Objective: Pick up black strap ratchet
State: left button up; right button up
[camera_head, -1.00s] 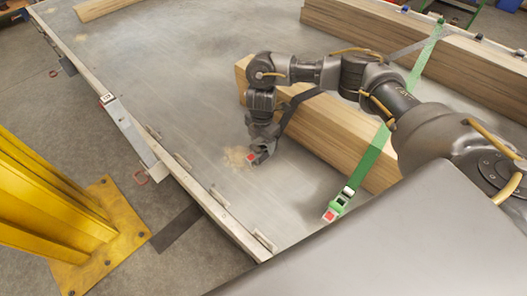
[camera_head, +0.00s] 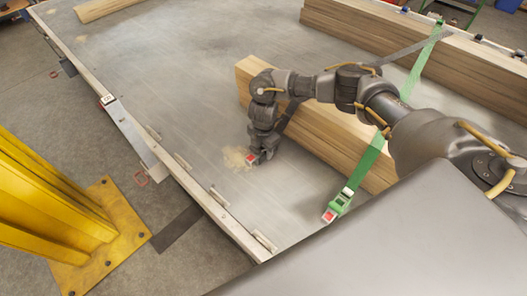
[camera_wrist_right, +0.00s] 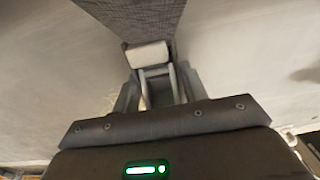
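The black strap (camera_head: 292,112) runs down from the lumber stack to the trailer bed. Its ratchet, with a red end (camera_head: 251,158), is at the bed and mostly hidden by my right gripper (camera_head: 260,154). In the right wrist view the ratchet's light metal frame (camera_wrist_right: 152,56) sits between the dark fingers of my right gripper (camera_wrist_right: 158,90), with the wide strap (camera_wrist_right: 135,15) leading away at the top. I cannot tell whether the fingers press on the ratchet. My left gripper is not in view.
A lumber stack (camera_head: 335,145) lies just right of the gripper. A green strap (camera_head: 372,158) with its own ratchet (camera_head: 339,203) crosses it. A yellow post (camera_head: 45,215) stands beyond the bed's left edge.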

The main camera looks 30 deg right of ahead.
jog(key=c, duration=0.7)
jog(key=shift+r, duration=0.1)
jog(key=shift+r, duration=0.45)
notch_tip(320, 180, up, 2)
jog(key=shift+a+r, duration=0.1)
jog(key=shift+r, duration=0.15)
jog(key=s+a+r, duration=0.1)
jog(key=r, duration=0.1)
jog(key=a+r+p, duration=0.1)
jog(key=r, duration=0.1)
jog(key=s+a+r, duration=0.1)
jog(key=a+r, duration=0.1)
jog(key=shift+s+p, duration=0.3)
jog(key=shift+p, duration=0.05)
jog(key=s+a+r, duration=0.4)
jog(key=s+a, duration=0.1)
jog(key=a, duration=0.2)
jog(key=s+d+r+m, duration=0.1)
jog(key=d+r+m, duration=0.6)
jog(key=m, duration=0.8)
notch_tip(320, 180, up, 4)
jog(key=shift+s+d+f+m, duration=0.15)
jog(key=shift+s+m, duration=0.15)
jog(key=shift+m, duration=0.1)
